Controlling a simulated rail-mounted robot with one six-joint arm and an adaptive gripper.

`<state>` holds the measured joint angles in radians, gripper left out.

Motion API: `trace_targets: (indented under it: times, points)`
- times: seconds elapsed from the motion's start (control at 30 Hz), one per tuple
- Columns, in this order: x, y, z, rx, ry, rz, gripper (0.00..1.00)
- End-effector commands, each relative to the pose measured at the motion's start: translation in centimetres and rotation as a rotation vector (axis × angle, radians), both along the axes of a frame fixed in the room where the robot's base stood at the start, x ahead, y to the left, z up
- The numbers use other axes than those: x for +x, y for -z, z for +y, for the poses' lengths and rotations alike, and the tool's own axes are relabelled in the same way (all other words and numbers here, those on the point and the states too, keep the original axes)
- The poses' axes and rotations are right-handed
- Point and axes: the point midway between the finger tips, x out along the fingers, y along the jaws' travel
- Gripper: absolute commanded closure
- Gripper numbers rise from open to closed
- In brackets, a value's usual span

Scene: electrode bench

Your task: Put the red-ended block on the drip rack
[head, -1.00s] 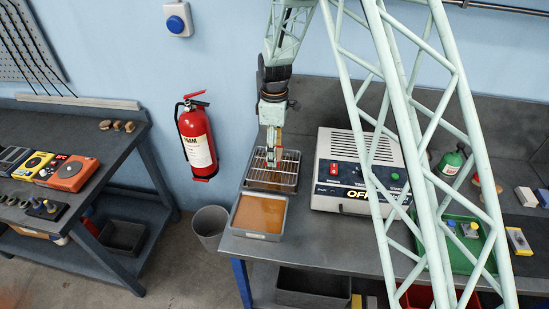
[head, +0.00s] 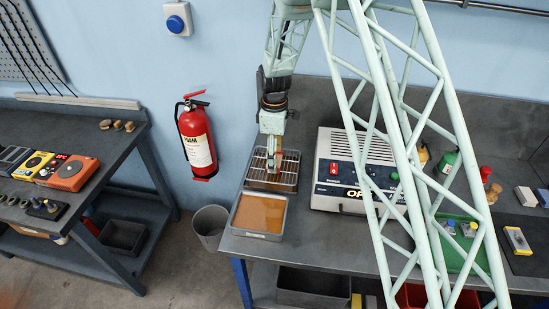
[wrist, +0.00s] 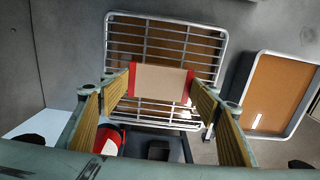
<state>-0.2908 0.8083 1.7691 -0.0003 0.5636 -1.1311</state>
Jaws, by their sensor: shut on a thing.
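The red-ended block shows in the wrist view (wrist: 160,82) as a tan bar with a red end at each side. My gripper (wrist: 161,90) is shut on it, one padded finger against each red end. The drip rack (wrist: 204,44) is a wire grid over a brown-bottomed tray, and the block appears over its near part. I cannot tell whether the block touches the wires. In the head view my gripper (head: 271,160) points down at the drip rack (head: 287,178), low over it, and the block is mostly hidden there.
A tray of brown liquid (head: 259,213) stands in front of the rack, near the bench's left edge. A white power unit (head: 333,150) stands to the right. A green tray (head: 456,262) is farther right, partly behind my arm. A bin (head: 209,226) stands on the floor.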

Motion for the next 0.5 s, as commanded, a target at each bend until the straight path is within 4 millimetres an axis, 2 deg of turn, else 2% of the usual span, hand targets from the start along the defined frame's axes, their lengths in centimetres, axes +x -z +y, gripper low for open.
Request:
trace_targets:
  times: [0.03,0.07,0.17,0.5]
  points:
    - [0.04,0.09,0.01,0.000,0.000,-0.001,0.66]
    - [-0.01,0.10,0.00,0.000,0.000,0.000,0.41]
    - [-0.01,0.07,0.00,0.000,0.000,0.000,0.32]
    - [-0.01,0.04,0.00,0.000,0.000,0.000,0.30]
